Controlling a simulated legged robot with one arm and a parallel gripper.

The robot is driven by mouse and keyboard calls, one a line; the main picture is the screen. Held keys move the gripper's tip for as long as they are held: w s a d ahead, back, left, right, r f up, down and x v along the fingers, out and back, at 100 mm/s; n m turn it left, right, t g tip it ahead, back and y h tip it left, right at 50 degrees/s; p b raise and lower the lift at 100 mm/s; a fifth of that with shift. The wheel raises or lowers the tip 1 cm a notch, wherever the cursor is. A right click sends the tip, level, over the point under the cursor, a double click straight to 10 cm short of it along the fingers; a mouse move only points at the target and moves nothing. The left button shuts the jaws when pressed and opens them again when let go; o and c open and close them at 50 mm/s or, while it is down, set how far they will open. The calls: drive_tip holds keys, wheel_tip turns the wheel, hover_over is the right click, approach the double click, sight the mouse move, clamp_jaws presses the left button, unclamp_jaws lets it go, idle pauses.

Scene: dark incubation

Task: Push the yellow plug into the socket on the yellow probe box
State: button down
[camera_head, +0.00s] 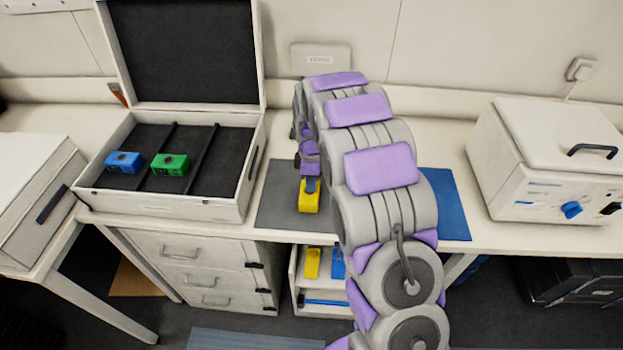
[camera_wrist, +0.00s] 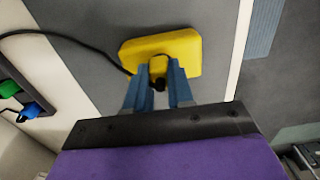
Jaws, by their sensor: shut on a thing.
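The yellow probe box (camera_head: 308,202) sits on the grey mat in the head view, directly below my gripper (camera_head: 311,184). In the wrist view the box (camera_wrist: 185,48) lies just beyond the fingertips of my gripper (camera_wrist: 158,72). The two blue-grey fingers are shut on the yellow plug (camera_wrist: 158,67), and a small black part shows between them. The plug's tip appears at the box, but the fingers hide the socket, so I cannot tell how deep it sits. A black cable (camera_wrist: 72,37) curves in from the left towards the box and fingers.
An open case (camera_head: 225,207) at left holds a blue box (camera_head: 124,161) and a green box (camera_head: 170,165). Grey mat (camera_head: 275,205) and blue mat (camera_head: 450,210) lie on the bench. A white machine (camera_head: 520,170) stands at right. A low shelf holds a yellow item (camera_head: 312,263).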

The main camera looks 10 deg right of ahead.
drive_tip(key=shift+s+f, duration=0.5)
drive_tip(key=shift+f, duration=0.15)
drive_tip(key=c, duration=1.2)
unclamp_jaws()
drive_tip(key=o, duration=0.3)
drive_tip(key=shift+w+f, duration=0.1)
drive_tip(key=shift+w, duration=0.35)
drive_tip(key=shift+r, duration=0.2)
